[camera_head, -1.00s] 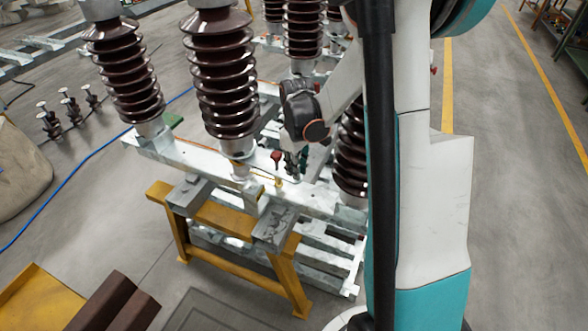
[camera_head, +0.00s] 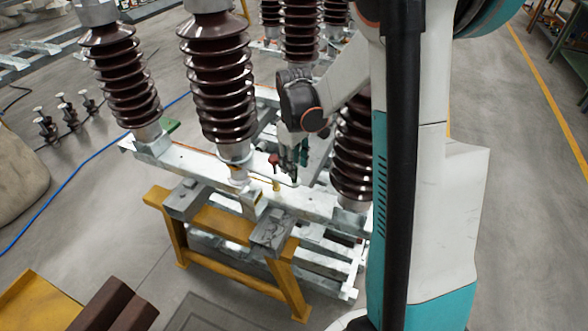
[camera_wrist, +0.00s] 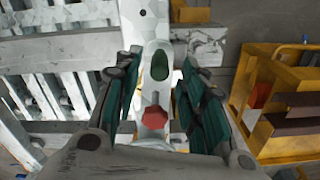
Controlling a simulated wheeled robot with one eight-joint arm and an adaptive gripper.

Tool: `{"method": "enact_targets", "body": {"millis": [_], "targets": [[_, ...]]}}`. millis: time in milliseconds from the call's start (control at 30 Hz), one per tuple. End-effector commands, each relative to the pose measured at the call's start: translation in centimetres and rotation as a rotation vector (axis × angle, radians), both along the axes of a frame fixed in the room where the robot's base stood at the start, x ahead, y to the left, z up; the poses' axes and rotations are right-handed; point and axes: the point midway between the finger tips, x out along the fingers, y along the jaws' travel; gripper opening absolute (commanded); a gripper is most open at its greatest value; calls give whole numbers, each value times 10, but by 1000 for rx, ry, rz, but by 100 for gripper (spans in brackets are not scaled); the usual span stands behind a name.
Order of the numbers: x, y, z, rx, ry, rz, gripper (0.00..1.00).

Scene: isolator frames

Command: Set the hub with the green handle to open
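My gripper (camera_head: 290,168) hangs over the near metal beam of the isolator frame, between two brown insulators. In the wrist view my gripper (camera_wrist: 158,72) is open, with a ribbed green finger on each side. A green oval part (camera_wrist: 159,64) in a pale metal collar shows between the fingertips; I cannot tell if it is the green handle. A red-ended handle (camera_wrist: 154,116) lies between the fingers, with gaps on both sides. In the head view this red knob (camera_head: 273,159) stands above a yellowish post, just left of my gripper. No clear green handle shows there.
Tall brown insulators (camera_head: 218,85) stand on the metal beam (camera_head: 200,170) close to my arm. A yellow trestle (camera_head: 222,228) supports it. A green piece (camera_head: 171,125) is at the beam's left end. Open floor lies right of my column.

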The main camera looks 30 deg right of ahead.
Motion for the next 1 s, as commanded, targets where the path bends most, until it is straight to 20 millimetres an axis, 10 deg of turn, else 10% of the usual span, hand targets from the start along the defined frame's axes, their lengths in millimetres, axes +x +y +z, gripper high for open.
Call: {"method": "enact_targets", "body": {"millis": [400, 833, 1000], "targets": [[0, 0, 74, 0, 0, -1, 38], [0, 0, 85, 0, 0, -1, 38], [0, -2, 84, -5, 0, 15, 0]]}}
